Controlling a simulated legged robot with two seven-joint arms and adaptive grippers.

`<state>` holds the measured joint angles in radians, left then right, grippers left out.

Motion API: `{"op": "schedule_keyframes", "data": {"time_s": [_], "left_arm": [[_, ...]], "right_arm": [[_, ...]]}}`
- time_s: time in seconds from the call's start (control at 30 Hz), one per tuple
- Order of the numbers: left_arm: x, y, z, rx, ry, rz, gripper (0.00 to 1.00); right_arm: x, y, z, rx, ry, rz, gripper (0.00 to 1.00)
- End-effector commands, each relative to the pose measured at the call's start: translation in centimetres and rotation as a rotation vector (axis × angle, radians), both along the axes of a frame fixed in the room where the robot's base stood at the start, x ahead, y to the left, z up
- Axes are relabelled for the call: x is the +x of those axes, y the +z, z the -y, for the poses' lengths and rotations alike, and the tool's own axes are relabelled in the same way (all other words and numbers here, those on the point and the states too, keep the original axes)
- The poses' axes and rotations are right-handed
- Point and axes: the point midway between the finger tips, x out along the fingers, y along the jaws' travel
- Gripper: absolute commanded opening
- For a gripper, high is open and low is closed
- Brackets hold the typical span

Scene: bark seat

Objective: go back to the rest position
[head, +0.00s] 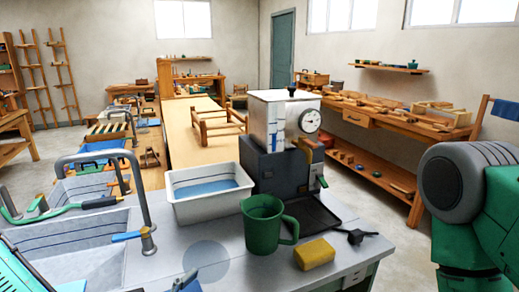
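The green arm with a grey round joint at the right edge is mine; its gripper is out of the picture. I see no left gripper in the head view. A green mug (264,224) stands upright on the grey counter (225,250), in front of a dark machine (280,170) with a clear tank and a round gauge. A yellow sponge (314,254) lies to the right of the mug. Nothing in view is held by a gripper.
A white basin (206,193) with blue inside stands behind the mug. A sink (75,255) with a curved grey tap (135,180) is at the left. A small black tool (355,236) lies near the counter's right edge. A wooden workbench (400,115) lines the right wall.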

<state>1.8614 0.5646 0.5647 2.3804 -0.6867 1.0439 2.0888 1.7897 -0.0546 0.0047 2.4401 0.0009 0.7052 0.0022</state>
Motion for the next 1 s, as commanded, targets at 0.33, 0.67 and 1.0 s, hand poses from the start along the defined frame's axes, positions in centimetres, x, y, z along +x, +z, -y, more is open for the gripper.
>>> {"op": "schedule_keyframes", "data": {"time_s": [0.33,0.67,1.0], "left_arm": [[-5.7,-11.4,-1.1,0.511,-0.251,0.099,1.0],[-15.9,-26.5,-9.8,1.264,-1.003,0.338,1.0],[-20.8,-31.1,-18.8,1.54,-1.691,0.525,1.0]], "right_arm": [[-0.1,-2.5,0.0,0.0,0.0,-0.001,0.29],[-0.1,-6.6,0.0,0.0,0.0,-0.001,0.29],[-0.1,-8.9,0.0,0.0,0.0,-0.001,0.29]]}}
